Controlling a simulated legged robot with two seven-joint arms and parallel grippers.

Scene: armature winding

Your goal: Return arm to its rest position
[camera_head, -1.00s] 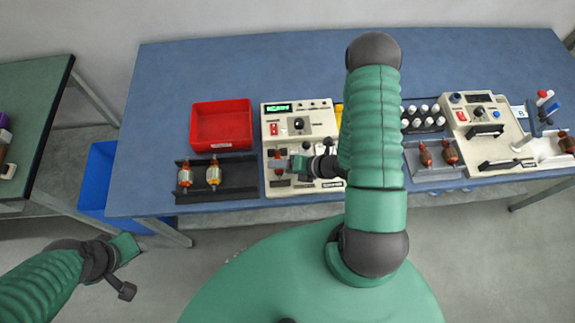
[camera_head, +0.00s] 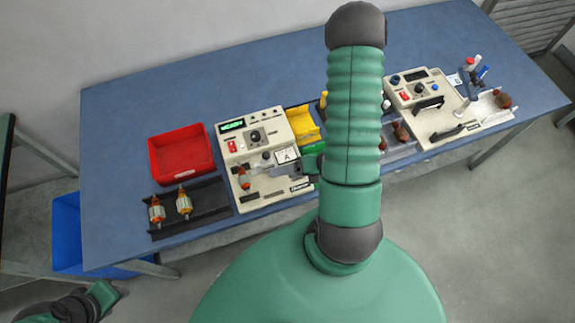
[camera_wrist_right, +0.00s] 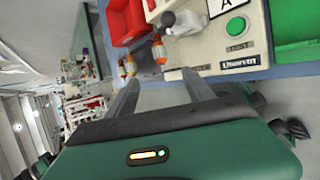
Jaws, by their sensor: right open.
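My right gripper (camera_head: 280,168) is over the front of the beige tester (camera_head: 270,127), left of my green arm, which hides part of the bench. In the wrist view its two grey fingers (camera_wrist_right: 160,77) are spread with nothing between them. An armature (camera_head: 244,177) with orange-brown ends stands at the tester's left front, apart from the fingers. Two more armatures (camera_head: 157,212) (camera_head: 184,203) sit in a black tray (camera_head: 213,197). My left arm's end (camera_head: 100,296) shows at the bottom left, away from the bench; its fingers cannot be made out.
A red bin (camera_head: 180,152) is behind the black tray. A yellow bin (camera_head: 302,122) and a green bin (camera_head: 313,149) are right of the tester. A second beige machine (camera_head: 425,100) stands farther right. The bench's back left (camera_head: 130,110) is clear.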

